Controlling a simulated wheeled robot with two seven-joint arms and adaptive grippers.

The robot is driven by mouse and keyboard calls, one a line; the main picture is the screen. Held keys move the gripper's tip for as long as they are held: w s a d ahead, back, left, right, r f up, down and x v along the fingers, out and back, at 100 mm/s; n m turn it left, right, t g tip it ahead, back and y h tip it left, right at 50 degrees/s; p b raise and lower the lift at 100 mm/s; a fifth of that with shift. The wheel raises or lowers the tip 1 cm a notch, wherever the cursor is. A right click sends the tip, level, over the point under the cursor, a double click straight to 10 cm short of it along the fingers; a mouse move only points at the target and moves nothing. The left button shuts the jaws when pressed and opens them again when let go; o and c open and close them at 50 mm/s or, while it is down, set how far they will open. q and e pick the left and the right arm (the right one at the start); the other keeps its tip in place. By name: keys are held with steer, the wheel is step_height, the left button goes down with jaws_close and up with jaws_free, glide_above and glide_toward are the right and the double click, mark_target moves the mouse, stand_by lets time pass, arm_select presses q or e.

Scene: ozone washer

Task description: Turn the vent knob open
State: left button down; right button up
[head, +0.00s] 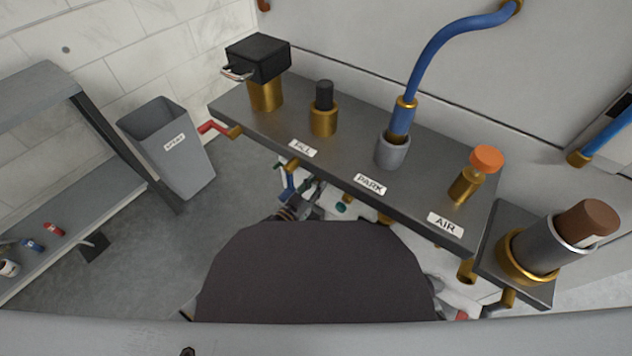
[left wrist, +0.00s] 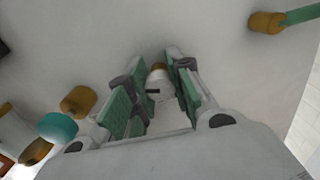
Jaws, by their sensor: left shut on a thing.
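In the left wrist view, a small white knob (left wrist: 158,80) with a brass base and a dark bar mark sits on the pale panel; I take it for the vent knob, though no label shows. My left gripper (left wrist: 155,92) has its green-padded fingers on either side of the knob and is shut on it. In the head view, my left gripper (head: 312,190) is low behind the front edge of the shelf, mostly covered by my own dark body, and the knob is not clear there. My right gripper cannot be made out.
A teal knob (left wrist: 58,127) on a brass stem is left of the fingers, and a brass fitting (left wrist: 265,22) with a green pipe is upper right. Above is the dark shelf (head: 345,155) with labelled fittings. A red-handled valve (head: 212,127) juts out left, near a grey bin (head: 170,150).

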arm_select(q)
steer(key=shift+m+p, duration=0.35)
steer(key=shift+m, duration=0.15)
steer(key=c, duration=1.2)
jaws_free()
steer(key=shift+v, duration=1)
steer(key=v, duration=1)
